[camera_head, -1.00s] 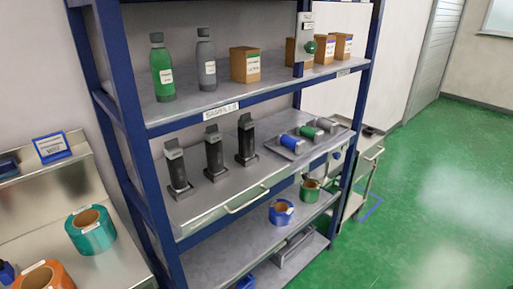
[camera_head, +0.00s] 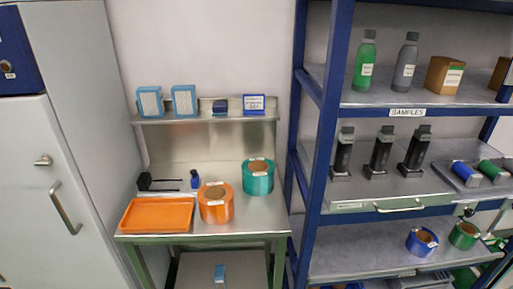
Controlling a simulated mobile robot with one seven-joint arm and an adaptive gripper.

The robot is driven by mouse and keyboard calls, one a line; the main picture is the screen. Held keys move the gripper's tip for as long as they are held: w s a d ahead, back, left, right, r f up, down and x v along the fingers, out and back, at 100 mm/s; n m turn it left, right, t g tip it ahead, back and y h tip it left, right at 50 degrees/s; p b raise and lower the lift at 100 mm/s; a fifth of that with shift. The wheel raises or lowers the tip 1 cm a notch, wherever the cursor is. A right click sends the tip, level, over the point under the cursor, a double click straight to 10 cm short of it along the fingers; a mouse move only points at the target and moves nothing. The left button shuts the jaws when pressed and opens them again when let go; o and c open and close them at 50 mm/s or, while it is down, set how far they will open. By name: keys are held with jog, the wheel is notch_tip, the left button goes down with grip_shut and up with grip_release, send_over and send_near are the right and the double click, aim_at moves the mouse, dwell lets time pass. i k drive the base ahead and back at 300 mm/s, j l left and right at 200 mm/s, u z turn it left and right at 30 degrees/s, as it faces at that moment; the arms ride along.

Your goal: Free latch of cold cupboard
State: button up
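A pale grey-white cupboard (camera_head: 25,215) stands at the left edge, partly cut off by the frame; it looks like the cold cupboard. Its front door appears shut. A small metal latch or knob (camera_head: 43,160) sits on the door near its right edge. A slanted metal bar handle (camera_head: 66,208) is below it. The exact position of the latch is too small to tell. My gripper is not in view.
Right of the cupboard is a steel bench (camera_head: 255,212) with an orange tray (camera_head: 157,215), an orange roll (camera_head: 216,204) and a teal roll (camera_head: 258,177). A blue shelf rack (camera_head: 318,180) with bottles and devices stands at the right. A dark blue box (camera_head: 20,50) is upper left.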

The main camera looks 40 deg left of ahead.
aim_at(46, 159)
jog(key=u, duration=3.1)
jog(key=i+j+z, duration=0.1)
jog(key=i+z, duration=0.15)
jog(key=i, duration=0.3)
